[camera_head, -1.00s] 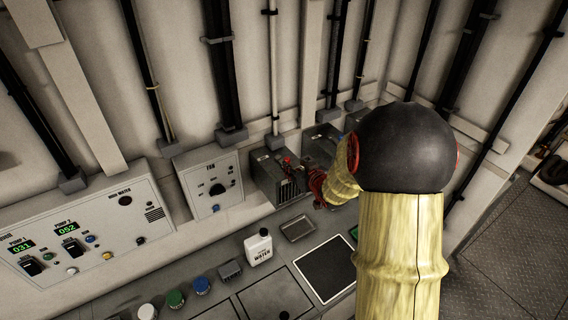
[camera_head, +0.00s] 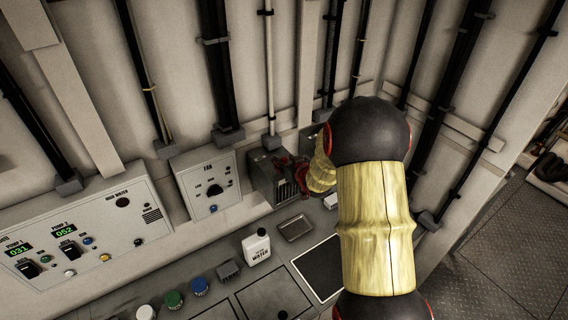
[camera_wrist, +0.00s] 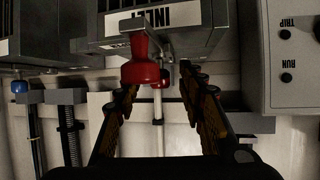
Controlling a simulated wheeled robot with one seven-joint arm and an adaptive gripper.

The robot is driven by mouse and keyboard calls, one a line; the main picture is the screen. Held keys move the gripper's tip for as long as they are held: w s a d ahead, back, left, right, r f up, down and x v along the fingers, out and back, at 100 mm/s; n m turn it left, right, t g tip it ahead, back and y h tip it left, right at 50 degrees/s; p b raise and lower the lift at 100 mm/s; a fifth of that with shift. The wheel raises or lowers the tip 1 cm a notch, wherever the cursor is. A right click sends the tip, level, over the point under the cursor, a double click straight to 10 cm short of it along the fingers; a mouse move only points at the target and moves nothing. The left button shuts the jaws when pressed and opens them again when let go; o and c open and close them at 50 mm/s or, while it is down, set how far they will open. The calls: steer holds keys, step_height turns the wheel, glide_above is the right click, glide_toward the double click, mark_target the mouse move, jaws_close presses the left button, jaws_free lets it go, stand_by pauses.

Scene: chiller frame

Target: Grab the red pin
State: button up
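The red pin (camera_wrist: 141,62) shows in the wrist view as a red, knob-like piece in front of a grey box with an upside-down INLET label (camera_wrist: 150,19). In the head view, red (camera_head: 283,162) shows on top of the dark vented box (camera_head: 268,180), beside the end of my arm. My gripper (camera_wrist: 158,85) is open, with its two fingers apart and nothing held between them. The pin lies just beyond the fingertips, nearer the left finger in the wrist view. My arm hides most of the gripper in the head view.
A FAN panel (camera_head: 209,186) stands left of the vented box. A white water bottle (camera_head: 257,247), a small metal tray (camera_head: 295,228) and coloured caps (camera_head: 174,299) are on the counter. In the wrist view, a panel (camera_wrist: 292,60) with TRIP and RUN labels is at the right.

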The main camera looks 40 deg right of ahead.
steer(key=shift+c, duration=1.2)
jaws_close()
steer(key=shift+r, duration=0.1)
